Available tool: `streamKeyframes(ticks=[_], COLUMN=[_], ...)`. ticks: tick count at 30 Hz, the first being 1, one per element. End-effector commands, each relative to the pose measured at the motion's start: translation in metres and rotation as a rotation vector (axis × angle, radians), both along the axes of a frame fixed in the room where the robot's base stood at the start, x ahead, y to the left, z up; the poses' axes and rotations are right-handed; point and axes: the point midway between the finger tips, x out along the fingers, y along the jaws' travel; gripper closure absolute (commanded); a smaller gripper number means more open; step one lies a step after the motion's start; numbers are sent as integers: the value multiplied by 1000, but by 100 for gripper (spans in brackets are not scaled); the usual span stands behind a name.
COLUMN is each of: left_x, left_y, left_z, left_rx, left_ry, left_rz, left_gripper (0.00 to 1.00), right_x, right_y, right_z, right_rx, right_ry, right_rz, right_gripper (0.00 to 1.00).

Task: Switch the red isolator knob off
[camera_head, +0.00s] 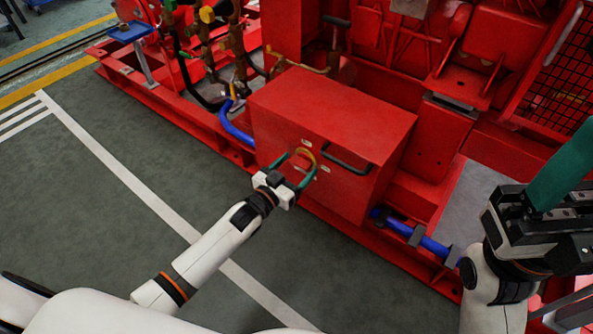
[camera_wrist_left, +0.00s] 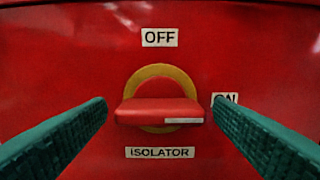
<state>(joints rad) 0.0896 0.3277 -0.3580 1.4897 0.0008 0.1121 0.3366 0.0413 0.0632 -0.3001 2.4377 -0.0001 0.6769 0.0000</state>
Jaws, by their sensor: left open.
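The red isolator knob (camera_wrist_left: 160,112) is a horizontal bar in front of a yellow ring (camera_wrist_left: 162,73) on a red panel. The white mark on its right end points toward the ON label (camera_wrist_left: 226,99), which a finger partly covers. The OFF label (camera_wrist_left: 160,37) is above and the ISOLATOR label (camera_wrist_left: 160,152) below. My left gripper (camera_head: 298,168) is open, its teal fingers on either side of the knob with gaps between. In the head view the yellow ring (camera_head: 305,152) shows between the fingers. My right gripper (camera_head: 545,195) is at the right edge, partly cut off.
The panel is the front of a red box (camera_head: 330,110) with a dark handle (camera_head: 345,162) beside the knob. A blue hose (camera_head: 235,130) and brass valves (camera_head: 207,14) are to the left. A red base rail (camera_head: 170,112) runs along the floor. The green floor (camera_head: 110,190) in front is clear.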

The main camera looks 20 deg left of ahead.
Motion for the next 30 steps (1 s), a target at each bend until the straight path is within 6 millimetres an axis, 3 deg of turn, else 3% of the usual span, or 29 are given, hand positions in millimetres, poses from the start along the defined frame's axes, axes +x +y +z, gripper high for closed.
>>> streamKeyframes(ticks=[11, 19, 30], left_x=[5, 5, 5], left_y=[-2, -2, -2], left_z=[0, 0, 2], left_rx=[0, 0, -64], left_ry=[1, 1, 25], left_rz=[0, 0, 1], left_gripper=[25, 68, 68], right_x=[0, -1, -1], right_y=[0, 0, 0], right_z=[2, 2, 6], right_rx=[-1, -1, 3], right_ry=[-8, -9, -2], right_rz=[0, 0, 1], right_gripper=[42, 42, 42])
